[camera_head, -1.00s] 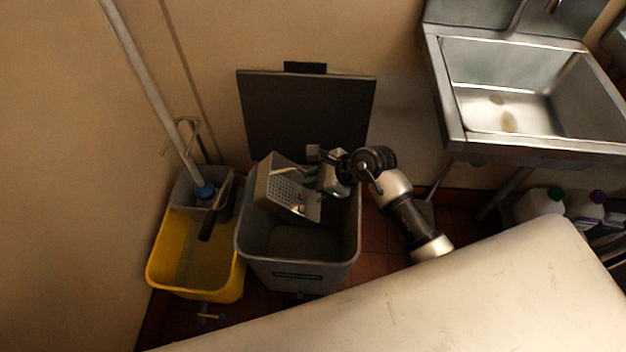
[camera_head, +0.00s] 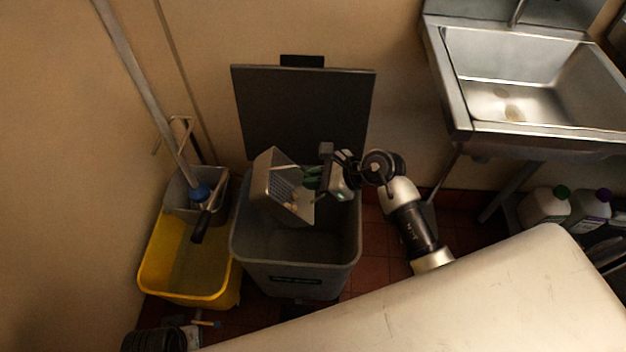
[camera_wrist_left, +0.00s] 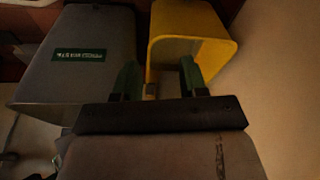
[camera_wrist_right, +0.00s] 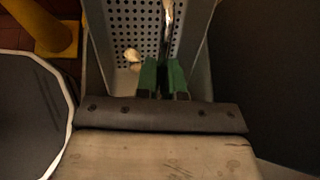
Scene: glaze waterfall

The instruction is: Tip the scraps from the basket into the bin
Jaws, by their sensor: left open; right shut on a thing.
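The perforated metal basket (camera_head: 267,187) hangs steeply tilted over the open grey bin (camera_head: 296,281). My right gripper (camera_head: 312,178) is shut on the basket at its right side. In the right wrist view the green fingers (camera_wrist_right: 162,78) are close together in front of the basket's perforated wall (camera_wrist_right: 126,18). A pale scrap (camera_wrist_right: 132,55) shows inside the basket there. Small pale scraps (camera_head: 294,202) also show in the basket in the head view. The bin's floor is dark, and I cannot tell what lies there. My left gripper (camera_wrist_left: 160,78) is open and empty, facing the bin and the yellow bucket.
The bin's dark lid (camera_head: 305,112) stands open behind it. A yellow mop bucket (camera_head: 182,290) with a grey wringer and mop handle (camera_head: 145,95) stands left of the bin. A steel sink (camera_head: 530,75) is at the right, with bottles (camera_head: 545,207) below.

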